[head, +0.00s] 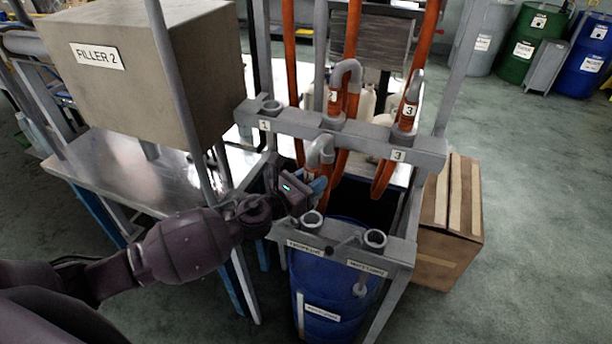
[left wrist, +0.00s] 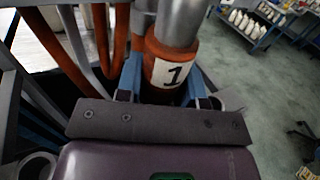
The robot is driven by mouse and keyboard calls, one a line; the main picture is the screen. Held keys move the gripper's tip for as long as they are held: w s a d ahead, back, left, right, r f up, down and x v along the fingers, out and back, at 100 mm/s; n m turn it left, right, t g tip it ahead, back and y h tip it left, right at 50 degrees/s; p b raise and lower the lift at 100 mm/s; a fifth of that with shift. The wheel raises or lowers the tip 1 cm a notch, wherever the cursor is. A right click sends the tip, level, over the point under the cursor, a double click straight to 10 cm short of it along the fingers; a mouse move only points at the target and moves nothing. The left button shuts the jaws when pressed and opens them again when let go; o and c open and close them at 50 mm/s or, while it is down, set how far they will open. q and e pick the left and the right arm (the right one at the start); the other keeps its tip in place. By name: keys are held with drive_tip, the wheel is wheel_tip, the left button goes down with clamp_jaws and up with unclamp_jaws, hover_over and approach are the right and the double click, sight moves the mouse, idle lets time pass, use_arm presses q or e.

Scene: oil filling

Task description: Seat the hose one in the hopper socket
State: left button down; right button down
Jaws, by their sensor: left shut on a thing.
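My left gripper (head: 318,187) is shut on hose one, just behind the front bar. Hose one shows its grey bent nozzle (head: 321,149) above the fingers; in the left wrist view its orange collar with the label 1 (left wrist: 170,72) sits between the blue fingers. The front bar has two open grey ring sockets, a left one (head: 312,219) and a right one (head: 375,239), each over a small label too blurred to read surely. The hose is above and behind the left socket, apart from it. Its lower end is hidden by the gripper. My right gripper is not in view.
The rear rack bar (head: 340,130) has an empty socket 1 (head: 270,106); hose two (head: 336,103) and hose three (head: 408,112) stand in theirs. A blue drum (head: 325,290) is under the front bar. A cardboard box (head: 450,225) stands right; the filler box (head: 140,65) is left.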

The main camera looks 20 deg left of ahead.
use_arm(q)
drive_tip(key=shift+w+d+f, duration=0.1)
drive_tip(key=shift+w+f, duration=0.05)
drive_tip(key=shift+f, duration=0.1)
drive_tip(key=shift+f+b, duration=1.15)
drive_tip(key=shift+b, duration=0.05)
drive_tip(key=shift+f+b, duration=0.75)
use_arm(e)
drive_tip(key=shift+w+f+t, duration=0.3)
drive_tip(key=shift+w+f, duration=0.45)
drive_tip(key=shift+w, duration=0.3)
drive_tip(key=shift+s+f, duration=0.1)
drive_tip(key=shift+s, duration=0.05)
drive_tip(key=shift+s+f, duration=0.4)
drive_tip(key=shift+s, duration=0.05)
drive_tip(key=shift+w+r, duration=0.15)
